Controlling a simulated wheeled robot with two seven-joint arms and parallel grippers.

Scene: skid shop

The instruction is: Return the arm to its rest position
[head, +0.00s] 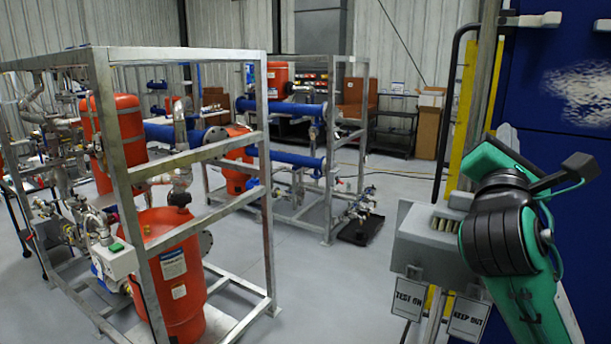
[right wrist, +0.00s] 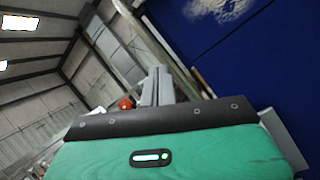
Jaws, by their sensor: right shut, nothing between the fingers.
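My right arm (head: 552,285), green with a black joint, rises at the right of the head view, in front of a grey box. My right gripper (right wrist: 156,86) shows in the right wrist view as two grey fingers close together, with nothing between them. It points up toward the wall and roof, clear of any object. In the head view the gripper is mostly hidden behind the green wrist. My left arm and gripper are not in view.
A grey box (head: 418,252) with tags "TEST ON" (head: 408,298) and "KEEP OUT" (head: 468,318) stands close to my right arm. A blue panel (head: 585,60) rises behind it. Steel-framed skids (head: 265,190) with red tanks fill the left. Grey floor is open in the middle.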

